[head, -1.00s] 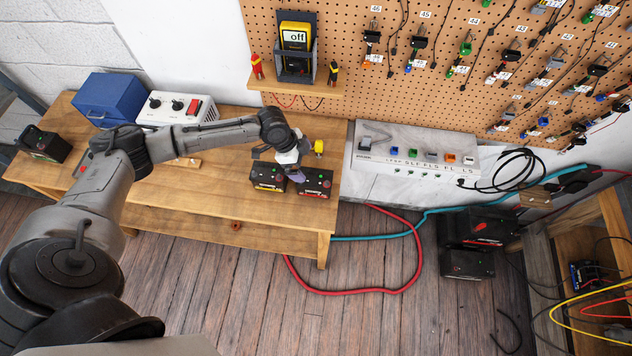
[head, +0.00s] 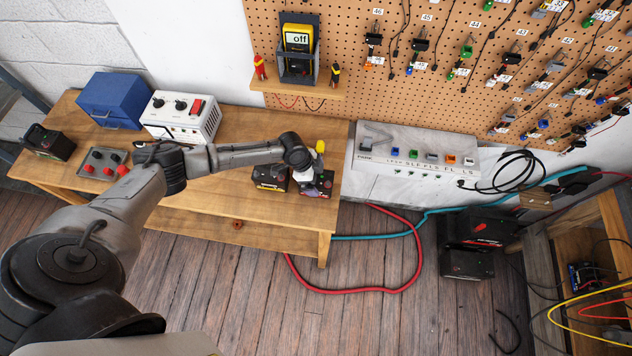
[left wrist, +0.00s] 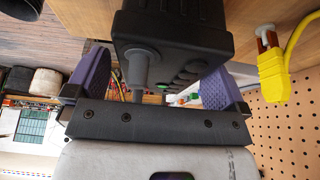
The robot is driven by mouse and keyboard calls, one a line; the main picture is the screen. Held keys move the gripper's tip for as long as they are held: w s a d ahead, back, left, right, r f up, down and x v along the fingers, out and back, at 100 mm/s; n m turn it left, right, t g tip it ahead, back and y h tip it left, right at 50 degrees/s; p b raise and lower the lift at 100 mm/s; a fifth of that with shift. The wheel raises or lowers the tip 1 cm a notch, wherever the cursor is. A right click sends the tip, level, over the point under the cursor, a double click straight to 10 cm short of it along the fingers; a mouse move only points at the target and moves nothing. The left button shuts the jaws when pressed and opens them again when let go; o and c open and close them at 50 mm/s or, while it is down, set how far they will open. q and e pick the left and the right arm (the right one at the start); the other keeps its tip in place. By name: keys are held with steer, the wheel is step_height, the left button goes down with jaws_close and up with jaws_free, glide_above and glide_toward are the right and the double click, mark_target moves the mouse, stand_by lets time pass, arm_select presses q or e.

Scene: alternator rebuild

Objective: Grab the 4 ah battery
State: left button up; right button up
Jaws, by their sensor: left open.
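Two black batteries stand side by side at the right end of the wooden bench: a left one (head: 270,184) and a right one (head: 318,188). Their labels are too small to read, so I cannot tell which is the 4 Ah. My left gripper (head: 308,172) is over the right battery, its fingers mostly hidden there. In the left wrist view, my open left gripper (left wrist: 155,82) has its purple finger pads at either side of a black battery body (left wrist: 170,22) with a round post. Whether the pads touch it is unclear. My right gripper is not in view.
A yellow plug (left wrist: 272,75) sits close beside the battery; the pegboard (head: 420,50) rises behind. On the bench are a blue box (head: 115,98), a white power unit (head: 180,118) and a red-knobbed box (head: 103,163). Another battery (head: 46,142) stands far left.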

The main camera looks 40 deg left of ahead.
arm_select(q)
steer(key=shift+c, duration=0.3)
steer(key=c, duration=1.8)
steer(key=shift+r, duration=0.15)
jaws_close()
